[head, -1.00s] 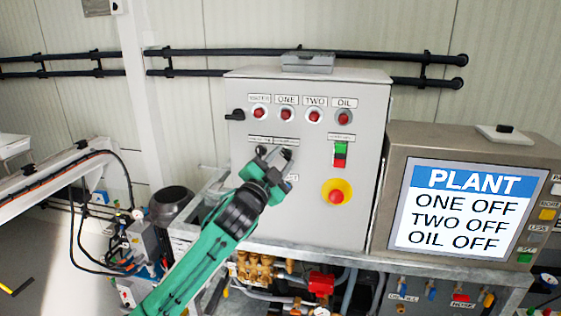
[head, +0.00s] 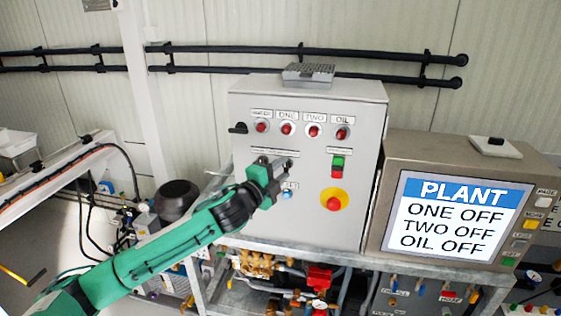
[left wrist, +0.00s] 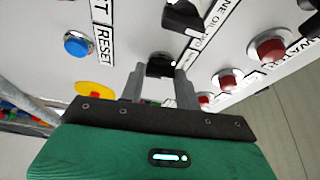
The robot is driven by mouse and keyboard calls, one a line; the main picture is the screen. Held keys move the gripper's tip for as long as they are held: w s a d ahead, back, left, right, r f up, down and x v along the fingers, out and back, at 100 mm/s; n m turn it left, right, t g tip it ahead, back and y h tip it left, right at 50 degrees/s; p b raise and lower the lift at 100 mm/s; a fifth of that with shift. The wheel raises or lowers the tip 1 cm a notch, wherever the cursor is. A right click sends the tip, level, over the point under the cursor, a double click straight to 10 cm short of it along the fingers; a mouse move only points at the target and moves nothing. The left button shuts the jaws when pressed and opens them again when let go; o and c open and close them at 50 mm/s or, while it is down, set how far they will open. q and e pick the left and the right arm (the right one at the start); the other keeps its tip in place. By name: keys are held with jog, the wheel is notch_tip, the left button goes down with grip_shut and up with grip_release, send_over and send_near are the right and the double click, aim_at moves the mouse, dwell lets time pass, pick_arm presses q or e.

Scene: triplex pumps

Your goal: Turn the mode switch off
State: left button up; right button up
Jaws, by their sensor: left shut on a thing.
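My left gripper (head: 284,166) is at the front of the grey control cabinet (head: 310,220), below the row of red lamps. In the left wrist view its fingers (left wrist: 161,76) are shut on a black switch knob (left wrist: 160,66). A second black knob (left wrist: 183,15) stands just beyond it. The labels by the knobs are only partly readable, so I cannot confirm by name which is the mode switch. In the head view the gripper hides the held knob. My right gripper is not in view.
A blue reset button (left wrist: 77,45) is close to the fingers. A yellow-ringed red stop button (head: 334,201) and a green-and-red button pair (head: 338,167) are to the right. The plant screen (head: 450,217) reads one, two and oil off.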

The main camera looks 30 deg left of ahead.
pick_arm(q)
jog(key=shift+m+p, duration=0.6)
jog(key=shift+p, duration=0.05)
jog(key=shift+g, duration=0.3)
jog(key=o, duration=1)
jog(key=shift+s+a+b, duration=0.25)
jog(key=shift+s+b, duration=1.05)
jog(key=shift+s, duration=0.95)
jog(key=shift+s+a+b, duration=0.3)
jog(key=shift+s+b, duration=1)
jog(key=shift+s, duration=1)
jog(key=shift+s+a+b, duration=0.25)
jog(key=shift+s+b, duration=1.05)
jog(key=shift+s, duration=0.95)
